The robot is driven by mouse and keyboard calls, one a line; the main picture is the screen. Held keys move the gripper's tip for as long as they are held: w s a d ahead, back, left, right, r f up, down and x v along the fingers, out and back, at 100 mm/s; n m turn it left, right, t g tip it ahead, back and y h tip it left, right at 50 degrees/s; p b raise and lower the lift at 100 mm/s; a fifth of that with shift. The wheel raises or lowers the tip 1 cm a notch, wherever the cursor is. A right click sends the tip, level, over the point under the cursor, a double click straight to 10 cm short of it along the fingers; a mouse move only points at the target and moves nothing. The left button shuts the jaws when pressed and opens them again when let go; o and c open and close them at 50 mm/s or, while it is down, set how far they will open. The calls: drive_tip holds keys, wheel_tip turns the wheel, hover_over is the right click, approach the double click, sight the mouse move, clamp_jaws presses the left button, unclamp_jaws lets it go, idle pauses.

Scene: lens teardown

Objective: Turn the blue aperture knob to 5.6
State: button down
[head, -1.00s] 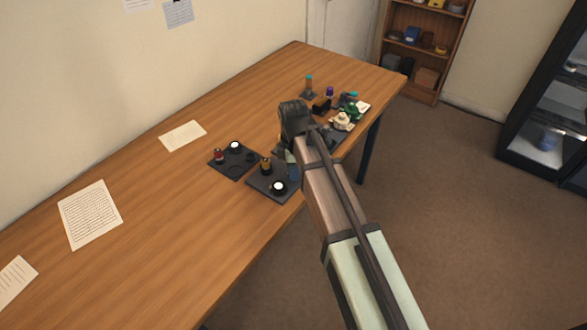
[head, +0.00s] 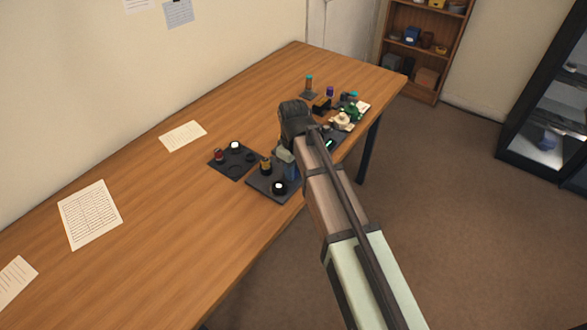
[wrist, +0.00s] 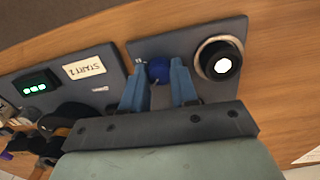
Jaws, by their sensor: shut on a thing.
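The blue aperture knob (wrist: 158,70) is a small round knob on a dark grey plate (wrist: 190,42) in the wrist view. My gripper (wrist: 161,77) has its two blue fingers on either side of the knob, shut on it. The scale around the knob is mostly hidden or too small to read, so its setting cannot be told. In the head view my gripper (head: 286,165) is over the plate (head: 262,187) near the table's front edge, and the knob is hidden there.
A white-topped round part (wrist: 220,65) stands on the same plate, close beside one finger. A panel with a START label (wrist: 84,69) and a green-lit display (wrist: 36,89) lies on the other side. Another dark tray (head: 233,172) with small parts is nearby.

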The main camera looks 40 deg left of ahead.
drive_tip(key=m, duration=0.6)
drive_tip(key=shift+a, duration=0.1)
idle(0.5)
drive_tip(key=c, duration=0.9)
unclamp_jaws()
drive_tip(key=shift+o, duration=0.2)
wheel_tip(320, 180, up, 14)
drive_tip(key=shift+f, duration=0.1)
